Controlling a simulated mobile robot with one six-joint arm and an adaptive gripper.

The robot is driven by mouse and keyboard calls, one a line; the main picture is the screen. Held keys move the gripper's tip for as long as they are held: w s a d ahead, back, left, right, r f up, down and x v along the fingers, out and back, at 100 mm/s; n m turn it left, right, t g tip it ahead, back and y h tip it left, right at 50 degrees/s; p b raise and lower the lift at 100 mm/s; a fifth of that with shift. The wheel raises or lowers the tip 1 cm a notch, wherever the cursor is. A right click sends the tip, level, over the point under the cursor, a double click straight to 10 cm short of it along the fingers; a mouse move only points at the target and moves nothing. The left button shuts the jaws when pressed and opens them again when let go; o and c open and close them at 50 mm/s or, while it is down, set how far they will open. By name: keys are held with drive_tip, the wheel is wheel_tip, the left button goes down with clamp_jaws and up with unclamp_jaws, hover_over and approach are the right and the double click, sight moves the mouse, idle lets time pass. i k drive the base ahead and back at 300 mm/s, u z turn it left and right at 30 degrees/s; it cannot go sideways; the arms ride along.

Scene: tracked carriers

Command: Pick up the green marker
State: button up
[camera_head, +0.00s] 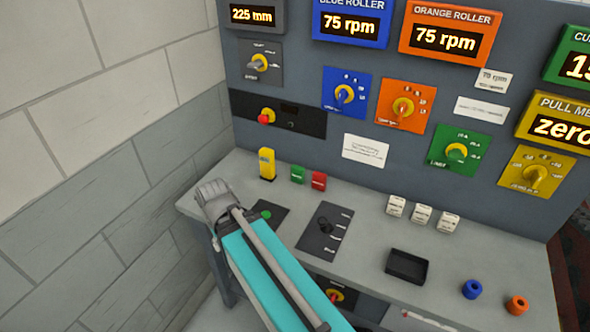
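A small green block (298,174), which looks like the green marker, stands at the back of the grey console top. It is just left of a similar red block (319,180) and right of a taller yellow block. My teal arm reaches up from the bottom of the head view to a grey end part (214,197) over the left edge of the console. This end is left of and nearer than the green block, clearly apart from it. No fingers can be made out, so I cannot tell whether my gripper is open or shut.
The yellow block (267,163) stands by the back panel (310,110) with its knobs and displays. Several white blocks (421,215), a black tray (407,267), a blue ring (472,289) and an orange ring (516,305) are to the right. A brick wall (100,150) is close on the left.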

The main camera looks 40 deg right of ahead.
sight(297, 172)
drive_tip(key=z, duration=0.9)
